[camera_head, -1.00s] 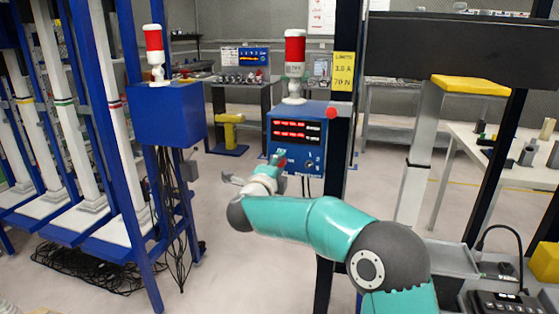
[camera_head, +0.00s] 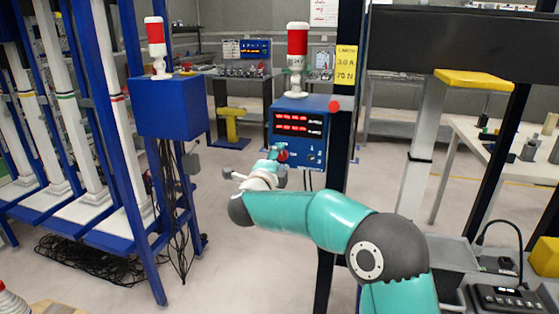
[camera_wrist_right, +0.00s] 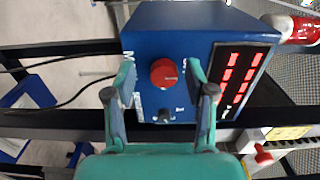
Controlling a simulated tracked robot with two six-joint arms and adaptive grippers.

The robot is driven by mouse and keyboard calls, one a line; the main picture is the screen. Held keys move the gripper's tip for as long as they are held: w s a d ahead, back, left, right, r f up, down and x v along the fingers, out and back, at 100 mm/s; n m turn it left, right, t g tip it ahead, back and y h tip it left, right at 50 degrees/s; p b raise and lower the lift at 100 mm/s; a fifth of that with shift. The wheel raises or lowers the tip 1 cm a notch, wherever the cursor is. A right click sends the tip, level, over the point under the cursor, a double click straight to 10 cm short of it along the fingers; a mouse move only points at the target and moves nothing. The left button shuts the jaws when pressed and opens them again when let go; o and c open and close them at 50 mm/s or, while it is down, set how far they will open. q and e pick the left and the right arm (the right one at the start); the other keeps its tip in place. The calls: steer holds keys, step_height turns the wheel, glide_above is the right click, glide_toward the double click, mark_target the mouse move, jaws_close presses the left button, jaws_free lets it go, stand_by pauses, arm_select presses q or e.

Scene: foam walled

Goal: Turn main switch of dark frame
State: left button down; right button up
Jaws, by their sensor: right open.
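The blue control box (camera_head: 313,151) with red number displays is mounted on the dark frame post (camera_head: 340,140). Its main switch is a round red knob (camera_wrist_right: 164,73) on the front panel, below the displays; the knob also shows in the head view (camera_head: 283,155), partly hidden by my gripper. My right gripper (camera_head: 276,153) is in front of the panel's lower left. In the wrist view the gripper (camera_wrist_right: 160,70) is open, one finger on each side of the knob, with visible gaps between. Whether the fingertips touch the panel I cannot tell. My left gripper is out of view.
A small dark knob (camera_wrist_right: 164,115) sits beside the red one on the panel. A red-and-white beacon (camera_head: 297,60) tops the box. A blue frame with another blue box (camera_head: 172,107) stands left.

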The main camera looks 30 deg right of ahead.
steer(key=shift+s+a, duration=0.1)
steer(key=v, duration=1.1)
steer(key=shift+s+a, duration=0.2)
steer(key=shift+a, duration=0.1)
